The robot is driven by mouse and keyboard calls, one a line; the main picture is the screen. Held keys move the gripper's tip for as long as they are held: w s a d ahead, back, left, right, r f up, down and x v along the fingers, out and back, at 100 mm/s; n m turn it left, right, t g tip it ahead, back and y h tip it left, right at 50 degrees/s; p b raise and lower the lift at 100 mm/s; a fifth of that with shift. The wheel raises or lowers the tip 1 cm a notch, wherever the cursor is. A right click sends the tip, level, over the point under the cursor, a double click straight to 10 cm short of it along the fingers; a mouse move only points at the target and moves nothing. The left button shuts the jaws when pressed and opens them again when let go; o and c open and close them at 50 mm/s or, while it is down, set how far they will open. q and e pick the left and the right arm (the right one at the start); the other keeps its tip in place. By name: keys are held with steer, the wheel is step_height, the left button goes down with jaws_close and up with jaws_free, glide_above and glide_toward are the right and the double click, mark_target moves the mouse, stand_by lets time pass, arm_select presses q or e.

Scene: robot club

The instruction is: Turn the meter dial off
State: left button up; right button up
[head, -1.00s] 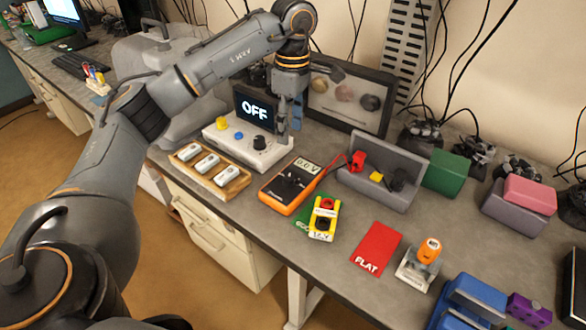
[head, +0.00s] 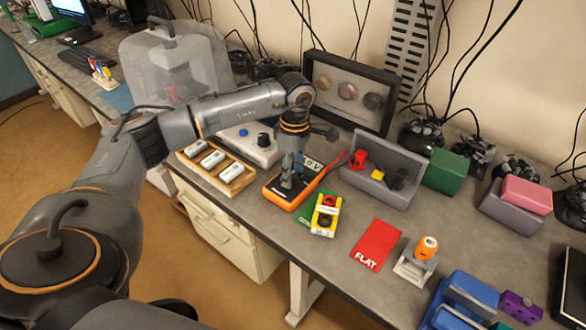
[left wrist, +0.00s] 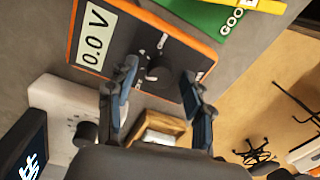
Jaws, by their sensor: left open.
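The orange-edged meter (head: 276,199) lies on the grey bench, partly hidden in the head view by my left gripper. In the left wrist view the meter (left wrist: 187,30) shows its black face and a display reading 0.0 V. Its round black dial (left wrist: 158,68) has a small pale mark near it. My left gripper (head: 290,184) points down over the meter. In the left wrist view the open gripper (left wrist: 158,82) has one finger on each side of the dial; I cannot tell whether they touch it. My right gripper is not in view.
Left of the meter are a wooden tray (head: 240,183) of white packs and a white control box (head: 235,134). To its right are a yellow battery tester (head: 326,222), a red FLAT mat (head: 376,245) and a grey bin (head: 356,185). A framed panel (head: 347,62) stands behind.

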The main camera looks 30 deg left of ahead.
arm_select(q)
steer(key=shift+c, duration=0.3)
jaws_close()
steer(key=n+b, duration=0.1)
steer(key=n, duration=0.2)
steer(key=shift+n+b, duration=0.3)
steer(key=shift+b, duration=0.1)
steer(key=n+b, duration=0.1)
steer(key=n, duration=0.2)
steer(key=shift+a, duration=0.1)
steer(key=shift+n, duration=1.1)
